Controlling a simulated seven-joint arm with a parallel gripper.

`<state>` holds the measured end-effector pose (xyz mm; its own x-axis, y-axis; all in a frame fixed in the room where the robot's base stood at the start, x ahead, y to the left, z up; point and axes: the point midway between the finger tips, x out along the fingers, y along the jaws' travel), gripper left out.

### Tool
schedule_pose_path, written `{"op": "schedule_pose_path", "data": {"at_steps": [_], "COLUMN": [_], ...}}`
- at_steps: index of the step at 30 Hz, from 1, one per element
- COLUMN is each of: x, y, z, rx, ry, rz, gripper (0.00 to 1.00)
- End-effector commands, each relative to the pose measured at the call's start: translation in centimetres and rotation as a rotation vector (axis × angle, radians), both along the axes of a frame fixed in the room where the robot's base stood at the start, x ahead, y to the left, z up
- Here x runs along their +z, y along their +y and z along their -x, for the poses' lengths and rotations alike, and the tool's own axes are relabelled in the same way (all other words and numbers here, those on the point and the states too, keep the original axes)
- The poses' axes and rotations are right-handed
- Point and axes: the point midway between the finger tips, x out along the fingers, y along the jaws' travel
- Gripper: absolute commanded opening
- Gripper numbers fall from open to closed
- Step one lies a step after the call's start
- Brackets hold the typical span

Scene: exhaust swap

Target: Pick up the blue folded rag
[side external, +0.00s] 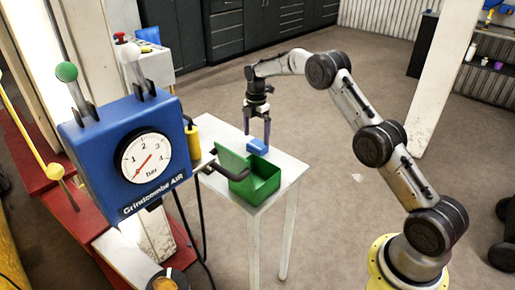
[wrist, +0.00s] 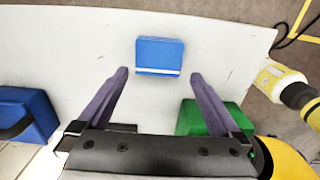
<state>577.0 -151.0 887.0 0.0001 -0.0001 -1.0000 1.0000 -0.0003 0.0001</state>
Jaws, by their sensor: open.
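The blue folded rag (wrist: 160,56) lies flat on the white table (wrist: 60,45), with a pale stripe along its near edge in the wrist view. It also shows in the side external view (side external: 257,146), on the table just beyond the green box. My gripper (wrist: 158,75) is open and empty, with its two purple fingers spread wider than the rag. The rag lies between and a little beyond the fingertips in the wrist view. In the side external view my gripper (side external: 256,140) points down at the rag. The exact height of the fingertips above the table is unclear.
A blue gauge panel (side external: 130,150) with levers stands at the left. A yellow cylinder (side external: 193,140) is by the table edge.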

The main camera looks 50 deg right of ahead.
Motion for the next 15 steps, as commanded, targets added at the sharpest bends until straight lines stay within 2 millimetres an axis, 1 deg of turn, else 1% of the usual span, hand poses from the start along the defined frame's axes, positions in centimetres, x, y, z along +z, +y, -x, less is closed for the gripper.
{"op": "schedule_pose_path", "data": {"at_steps": [5, 9, 12, 15], "x": [-1.5, -3.6, -4.7, -5.4], "y": [0.2, 0.4, 0.4, 0.4], "z": [0.0, -0.2, -0.2, -0.2], "rx": [0.0, 0.0, 0.0, 0.0], "ry": [0.003, 0.003, 0.002, 0.001], "rz": [-0.001, -0.001, -0.001, 0.0], "gripper": [1.0, 1.0, 1.0, 1.0]}}
